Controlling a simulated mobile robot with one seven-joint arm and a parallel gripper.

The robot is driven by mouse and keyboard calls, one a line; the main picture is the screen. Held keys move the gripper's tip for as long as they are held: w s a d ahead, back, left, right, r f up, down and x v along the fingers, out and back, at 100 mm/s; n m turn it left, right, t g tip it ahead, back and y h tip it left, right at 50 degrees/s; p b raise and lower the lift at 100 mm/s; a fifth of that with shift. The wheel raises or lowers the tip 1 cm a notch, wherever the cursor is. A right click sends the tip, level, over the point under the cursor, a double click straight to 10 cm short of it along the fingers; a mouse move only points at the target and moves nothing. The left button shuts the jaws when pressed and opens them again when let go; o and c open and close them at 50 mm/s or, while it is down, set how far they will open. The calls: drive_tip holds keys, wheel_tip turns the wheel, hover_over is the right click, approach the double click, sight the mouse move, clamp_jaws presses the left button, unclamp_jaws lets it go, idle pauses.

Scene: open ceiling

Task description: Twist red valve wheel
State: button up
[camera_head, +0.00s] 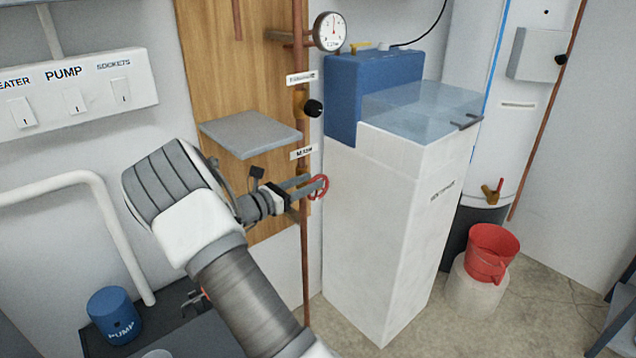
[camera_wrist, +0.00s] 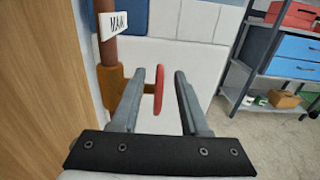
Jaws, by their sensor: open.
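The red valve wheel (camera_head: 319,187) sits on the vertical copper pipe, below the small "MAIN" label (camera_head: 303,152). In the wrist view the red wheel (camera_wrist: 159,89) shows nearly edge-on, joined by a short stem to a brass valve body (camera_wrist: 117,88). My gripper (camera_head: 306,184) reaches the wheel from the left in the head view. In the wrist view my gripper (camera_wrist: 169,75) is open, with one finger on each side of the wheel's rim. The wheel is nearer the left finger; I cannot tell whether it touches.
A wooden board (camera_head: 215,85) with a grey shelf (camera_head: 251,134) stands behind the pipe. A black knob (camera_head: 313,108) and a gauge (camera_head: 330,31) are above. A white cabinet (camera_head: 378,240) stands close on the right. A red bucket (camera_head: 492,252) is farther right.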

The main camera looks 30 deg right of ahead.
sight(311, 181)
drive_tip(key=shift+w+d, duration=0.15)
drive_tip(key=shift+d, duration=0.75)
drive_tip(key=shift+w+d, duration=0.1)
drive_tip(key=shift+d, duration=0.8)
clamp_jaws()
